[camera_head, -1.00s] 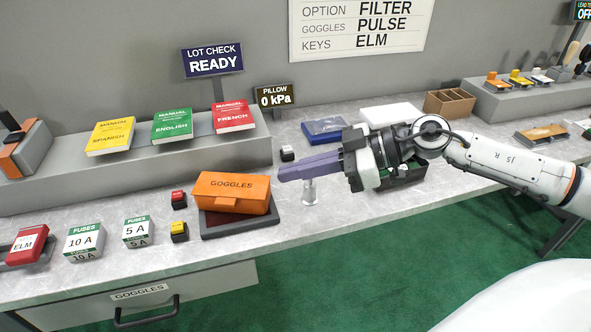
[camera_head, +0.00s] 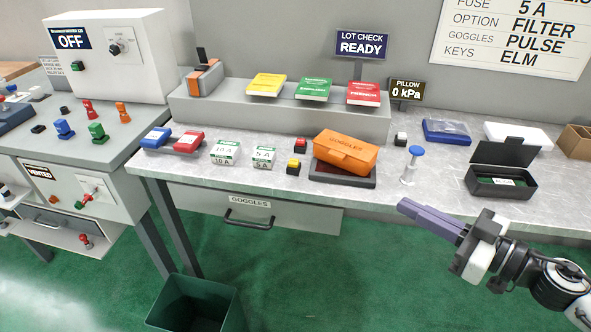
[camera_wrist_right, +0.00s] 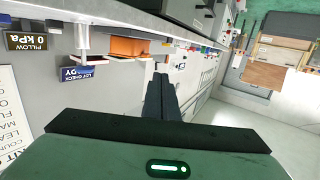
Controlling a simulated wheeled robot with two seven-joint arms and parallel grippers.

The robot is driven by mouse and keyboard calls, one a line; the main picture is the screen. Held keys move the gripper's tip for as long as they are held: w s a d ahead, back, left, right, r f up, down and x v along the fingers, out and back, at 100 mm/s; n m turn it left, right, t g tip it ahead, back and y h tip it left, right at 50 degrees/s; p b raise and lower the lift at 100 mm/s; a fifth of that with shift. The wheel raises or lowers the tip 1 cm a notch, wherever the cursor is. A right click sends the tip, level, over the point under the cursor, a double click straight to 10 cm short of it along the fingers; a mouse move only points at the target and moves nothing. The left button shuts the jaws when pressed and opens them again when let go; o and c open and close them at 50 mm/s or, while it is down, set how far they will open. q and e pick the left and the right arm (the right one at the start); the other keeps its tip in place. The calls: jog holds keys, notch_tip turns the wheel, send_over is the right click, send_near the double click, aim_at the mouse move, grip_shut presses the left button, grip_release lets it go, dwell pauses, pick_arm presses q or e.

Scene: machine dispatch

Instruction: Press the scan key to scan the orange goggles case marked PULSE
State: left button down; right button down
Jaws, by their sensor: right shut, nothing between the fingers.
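The orange goggles case (camera_head: 346,150), lettered GOGGLES, sits slightly askew on a dark pad (camera_head: 343,178) on the table. A PULSE mark on it is not legible. A red key (camera_head: 300,145) and a yellow key (camera_head: 293,166) stand just left of the pad, and a white-topped key (camera_head: 400,139) stands to its right. No key shows a readable scan label. My right gripper (camera_head: 404,207) is shut and empty, at the table's front edge, right of and nearer than the case. In the right wrist view the case (camera_wrist_right: 127,47) lies beyond the fingers. My left gripper is out of view.
An open black box (camera_head: 499,187) is to the right. Fuse boxes (camera_head: 224,152) stand left of the keys, and manuals (camera_head: 314,89) lie on the raised shelf behind. A green bin (camera_head: 196,303) stands on the floor.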

jog(key=s+f+m+t+h, duration=0.1)
jog(key=s+f+m+h, duration=0.25)
jog(key=f, duration=0.55)
jog(key=s+f+m+h, duration=0.3)
jog(key=f+h, duration=0.1)
jog(key=f, duration=0.5)
jog(key=s+a+f+g+h, duration=0.1)
jog(key=s+a+f+g, duration=0.4)
jog(key=s+a+f, duration=0.3)
jog(key=s+f, duration=0.4)
jog(key=s, duration=0.1)
jog(key=shift+a+f+g, duration=0.2)
jog(key=shift+f+g, duration=0.05)
jog(key=shift+g, duration=0.05)
jog(key=shift+n, duration=0.25)
